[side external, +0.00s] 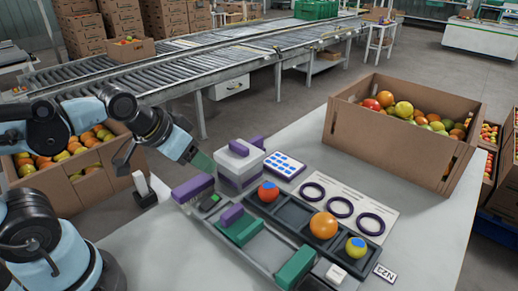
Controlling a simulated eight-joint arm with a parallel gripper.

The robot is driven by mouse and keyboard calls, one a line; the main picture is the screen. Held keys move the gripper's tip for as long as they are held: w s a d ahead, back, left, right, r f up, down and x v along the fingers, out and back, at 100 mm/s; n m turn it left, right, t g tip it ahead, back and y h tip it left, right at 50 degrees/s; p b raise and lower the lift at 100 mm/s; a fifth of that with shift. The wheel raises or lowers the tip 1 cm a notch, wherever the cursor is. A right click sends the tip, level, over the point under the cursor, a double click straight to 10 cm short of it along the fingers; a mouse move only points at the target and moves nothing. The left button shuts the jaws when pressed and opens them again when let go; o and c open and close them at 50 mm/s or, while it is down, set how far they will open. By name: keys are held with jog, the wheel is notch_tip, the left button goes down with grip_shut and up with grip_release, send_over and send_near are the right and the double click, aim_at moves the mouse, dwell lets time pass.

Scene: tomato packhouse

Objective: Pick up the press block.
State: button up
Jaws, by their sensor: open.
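Several blocks stand on the grey table, and I cannot tell for certain which is the press block. A pale grey box with a purple bar on top (239,165) stands near the table's middle. A purple block (193,188) is in front of it to the left. A green block (240,230) with a smaller purple block (232,214) at its back left sits on the near rail. Another green block (295,267) is further right. My gripper (203,163) is open, above the table just left of the grey box. Its fingertips are small and partly unclear.
A dark tray (292,213) holds a red, an orange and a yellow fruit. Behind it lie a card with three purple rings (341,207) and a blue-dotted sheet (285,165). A fruit carton (388,148) stands at the back right.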

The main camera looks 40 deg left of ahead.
jog(key=shift+c, duration=0.4)
jog(key=w+a+r+g, duration=0.1)
jog(key=w+r+g, duration=0.1)
jog(key=w+r, duration=0.35)
jog(key=g, duration=0.5)
send_over(254, 139)
notch_tip(254, 139, down, 6)
jog(key=r, duration=0.1)
jog(key=f, duration=0.7)
jog(key=shift+s+f, duration=0.15)
jog(key=shift+s, duration=0.25)
jog(key=f, duration=0.4)
jog(key=shift+w+d, duration=0.1)
jog(key=shift+w, duration=0.3)
jog(key=shift+f, duration=0.6)
